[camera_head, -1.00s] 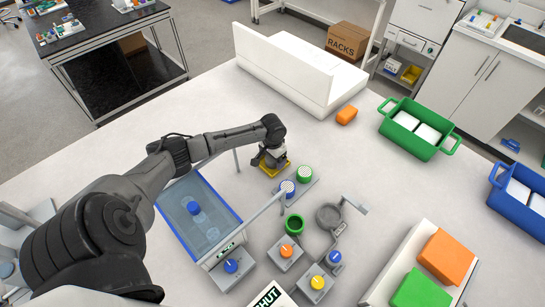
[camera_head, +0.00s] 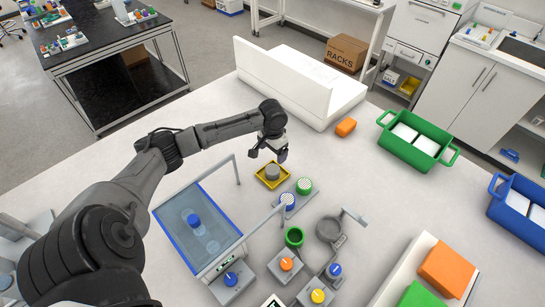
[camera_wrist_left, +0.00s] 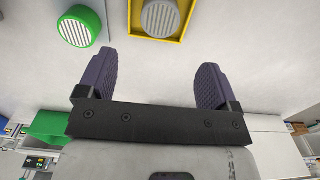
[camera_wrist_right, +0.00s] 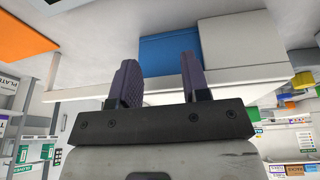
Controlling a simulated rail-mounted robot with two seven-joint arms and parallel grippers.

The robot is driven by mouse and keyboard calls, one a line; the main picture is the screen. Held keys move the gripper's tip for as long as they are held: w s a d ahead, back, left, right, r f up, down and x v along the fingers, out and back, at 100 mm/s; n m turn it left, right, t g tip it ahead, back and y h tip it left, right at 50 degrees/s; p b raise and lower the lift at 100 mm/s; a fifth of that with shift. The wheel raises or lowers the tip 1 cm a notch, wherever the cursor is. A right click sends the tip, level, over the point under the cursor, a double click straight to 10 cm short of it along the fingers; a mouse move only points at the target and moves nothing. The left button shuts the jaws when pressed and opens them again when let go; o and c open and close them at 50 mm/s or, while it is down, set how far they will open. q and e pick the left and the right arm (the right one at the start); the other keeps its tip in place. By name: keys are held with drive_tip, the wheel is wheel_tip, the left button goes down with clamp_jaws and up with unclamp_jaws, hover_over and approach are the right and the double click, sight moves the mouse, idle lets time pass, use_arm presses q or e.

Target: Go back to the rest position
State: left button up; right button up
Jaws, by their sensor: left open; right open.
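My left gripper (camera_head: 268,155) is in the air just above and behind the yellow square tray (camera_head: 261,180). A grey ribbed round piece (camera_head: 272,171) sits in that tray. In the left wrist view the two fingers (camera_wrist_left: 152,82) are wide apart with nothing between them. The grey piece (camera_wrist_left: 160,17) and a green striped round piece (camera_wrist_left: 75,27) lie beyond the fingertips. My right gripper (camera_wrist_right: 158,78) shows only in its own wrist view. Its fingers are apart and empty, and my right arm is outside the head view.
A blue-rimmed water bath (camera_head: 180,232) with a raised frame stands below the left arm. A white block (camera_head: 300,85), an orange piece (camera_head: 346,127) and a green basket (camera_head: 415,157) stand farther back. Bare table lies between them.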

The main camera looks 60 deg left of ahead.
use_arm(q)
drive_tip(key=shift+r, duration=0.55)
